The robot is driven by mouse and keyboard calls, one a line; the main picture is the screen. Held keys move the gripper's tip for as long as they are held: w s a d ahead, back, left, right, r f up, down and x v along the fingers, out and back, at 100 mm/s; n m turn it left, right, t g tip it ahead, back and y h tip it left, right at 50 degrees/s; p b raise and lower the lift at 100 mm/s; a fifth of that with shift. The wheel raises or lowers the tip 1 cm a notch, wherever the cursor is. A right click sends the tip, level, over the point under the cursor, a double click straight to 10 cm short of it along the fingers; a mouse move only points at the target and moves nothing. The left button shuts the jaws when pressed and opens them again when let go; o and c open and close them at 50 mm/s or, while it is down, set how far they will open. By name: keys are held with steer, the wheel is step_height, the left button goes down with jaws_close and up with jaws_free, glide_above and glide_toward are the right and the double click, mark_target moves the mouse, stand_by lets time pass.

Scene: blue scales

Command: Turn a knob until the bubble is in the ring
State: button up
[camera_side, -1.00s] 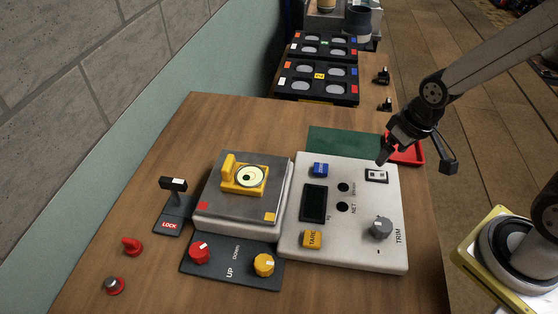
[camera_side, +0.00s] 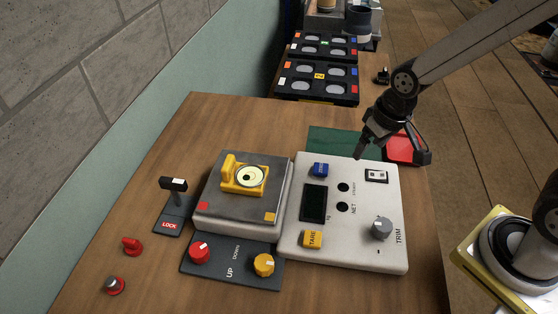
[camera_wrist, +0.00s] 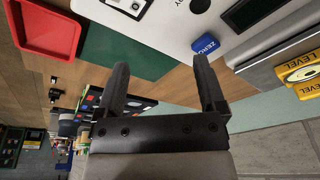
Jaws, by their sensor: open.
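A yellow bubble level (camera_side: 243,180) sits on the dark square plate of the scale (camera_side: 224,212). Its round vial shows a dark ring mark; the bubble is too small to place for sure. In front of the plate, a dark panel (camera_side: 232,272) marked UP and DOWN carries a red knob (camera_side: 199,252) and a yellow knob (camera_side: 263,264). My gripper (camera_side: 390,158) is open and empty, above the back right of the white console, away from both knobs. In the wrist view my gripper (camera_wrist: 160,75) shows spread fingers, and part of the yellow level (camera_wrist: 300,72) is at the right edge.
The white console (camera_side: 290,256) has a grey TRIM knob (camera_side: 381,228), blue button (camera_side: 320,169), yellow TARE button (camera_side: 312,239) and dark display (camera_side: 314,203). A LOCK lever (camera_side: 173,185) stands left of the scale. A red tray (camera_side: 404,149) and black weight trays (camera_side: 318,82) lie behind.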

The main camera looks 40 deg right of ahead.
steer(key=shift+m+g, duration=0.4)
steer(key=shift+g, duration=0.4)
steer(key=w+a, duration=0.2)
steer(key=a, duration=0.4)
steer(key=w+a, duration=0.3)
steer(key=a, duration=0.4)
steer(key=w+a, duration=0.3)
steer(key=a, duration=0.3)
steer(key=shift+w+a+r, duration=0.15)
steer(key=shift+a, duration=0.2)
steer(key=a, duration=0.9)
steer(key=shift+s+a+f, duration=0.15)
steer(key=shift+s+f, duration=0.2)
steer(key=m, duration=0.1)
glide_above(198, 249)
steer(key=shift+a+f+g, duration=0.1)
steer(key=shift+f+g, duration=0.3)
steer(key=shift+f, duration=4)
jaws_close()
